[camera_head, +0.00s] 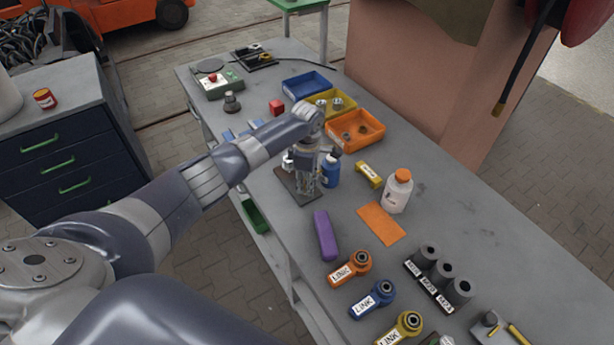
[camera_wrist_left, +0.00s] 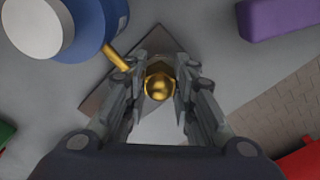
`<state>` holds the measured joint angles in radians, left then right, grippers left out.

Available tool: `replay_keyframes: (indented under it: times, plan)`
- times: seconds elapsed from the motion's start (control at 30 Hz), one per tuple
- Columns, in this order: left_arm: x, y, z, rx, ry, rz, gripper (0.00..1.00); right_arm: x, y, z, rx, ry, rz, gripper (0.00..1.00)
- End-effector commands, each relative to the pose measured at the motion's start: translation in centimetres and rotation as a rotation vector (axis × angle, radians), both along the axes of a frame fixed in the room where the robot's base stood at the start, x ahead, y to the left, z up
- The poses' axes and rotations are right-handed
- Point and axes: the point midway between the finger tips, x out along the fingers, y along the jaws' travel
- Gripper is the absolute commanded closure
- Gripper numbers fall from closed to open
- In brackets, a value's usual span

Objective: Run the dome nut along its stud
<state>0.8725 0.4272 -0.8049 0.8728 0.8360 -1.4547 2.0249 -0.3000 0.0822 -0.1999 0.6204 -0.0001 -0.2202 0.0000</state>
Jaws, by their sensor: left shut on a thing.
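The dome nut (camera_wrist_left: 158,87) is a rounded brass piece, seen from above between the fingers of my left gripper (camera_wrist_left: 160,90) in the left wrist view. The fingers are shut on its two sides. Its stud is hidden beneath the nut and fingers, so I cannot tell how far down the nut sits. A dark brown plate (camera_wrist_left: 177,45) lies below, and the plate also shows in the head view (camera_head: 285,181). There my left gripper (camera_head: 305,188) points down over it and hides the nut. My right gripper is not in view.
A blue bottle (camera_head: 331,173) stands close beside the gripper. Orange (camera_head: 357,145) and blue (camera_head: 303,81) bins stand behind. The bench is clear right of the white bottle.

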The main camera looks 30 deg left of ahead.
Motion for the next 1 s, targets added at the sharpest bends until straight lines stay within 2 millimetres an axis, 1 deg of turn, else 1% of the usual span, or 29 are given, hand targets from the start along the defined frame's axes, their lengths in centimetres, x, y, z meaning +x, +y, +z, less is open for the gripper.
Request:
replay_keyframes:
  times: [0.03, 0.17, 0.37, 1.0]
  plan:
    - [-0.15, -0.21, 0.46, -0.005, 0.004, -0.037, 0.99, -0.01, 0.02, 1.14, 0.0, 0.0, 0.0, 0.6]
    - [-0.17, -0.13, 0.24, -0.004, 0.002, -0.156, 0.99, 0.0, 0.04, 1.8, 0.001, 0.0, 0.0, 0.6]
    - [-0.2, -0.03, -0.02, -0.002, 0.001, -0.348, 0.99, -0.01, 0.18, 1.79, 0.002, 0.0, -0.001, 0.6]
    - [-0.35, 0.11, 0.13, 0.0, -0.003, -0.957, 0.99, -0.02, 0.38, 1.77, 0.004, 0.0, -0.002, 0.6]
